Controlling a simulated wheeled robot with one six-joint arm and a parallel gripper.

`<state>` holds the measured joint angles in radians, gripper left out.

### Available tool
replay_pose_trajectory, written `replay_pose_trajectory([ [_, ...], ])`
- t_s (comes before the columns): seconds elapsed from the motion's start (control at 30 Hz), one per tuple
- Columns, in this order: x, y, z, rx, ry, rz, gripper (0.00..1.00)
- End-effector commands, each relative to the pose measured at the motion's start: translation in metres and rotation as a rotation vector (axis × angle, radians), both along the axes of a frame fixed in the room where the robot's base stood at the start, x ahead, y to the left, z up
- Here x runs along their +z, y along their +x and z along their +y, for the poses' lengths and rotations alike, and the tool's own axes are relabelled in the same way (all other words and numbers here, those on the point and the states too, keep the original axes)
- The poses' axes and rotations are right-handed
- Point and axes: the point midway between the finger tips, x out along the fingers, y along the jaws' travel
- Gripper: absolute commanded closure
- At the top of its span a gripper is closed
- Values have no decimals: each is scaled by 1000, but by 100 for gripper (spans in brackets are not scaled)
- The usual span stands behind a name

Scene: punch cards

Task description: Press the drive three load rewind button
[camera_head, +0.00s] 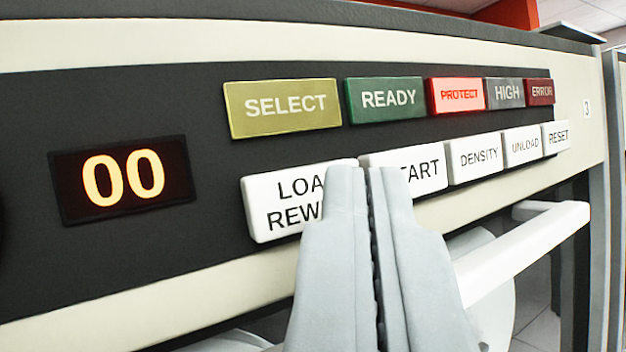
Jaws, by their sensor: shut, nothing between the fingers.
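The white load rewind button (268,208) is at the left end of the lower button row on a dark panel. Its right part is hidden behind my gripper (367,172), so only "LOA" and "REW" show. My gripper is shut and empty, with its fingertips in front of the gap between this button and the start button (428,168). I cannot tell whether the fingertips touch either button. A small "3" label (586,108) is on the cream panel at the far right.
Density (478,158), unload (522,146) and reset (557,136) buttons continue the row rightward. Select (283,107), ready, protect, high and error lights sit above. An orange "00" display (124,179) is at left. A white handle (525,252) juts out below right.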

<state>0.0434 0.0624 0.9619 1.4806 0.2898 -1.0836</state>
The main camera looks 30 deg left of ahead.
Motion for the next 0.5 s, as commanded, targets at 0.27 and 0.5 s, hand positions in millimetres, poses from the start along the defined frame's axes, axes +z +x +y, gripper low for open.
replay_pose_trajectory([
  [0.27,0,0,0,0,0,0,100],
  [0.5,0,3,5,0,0,-1,100],
])
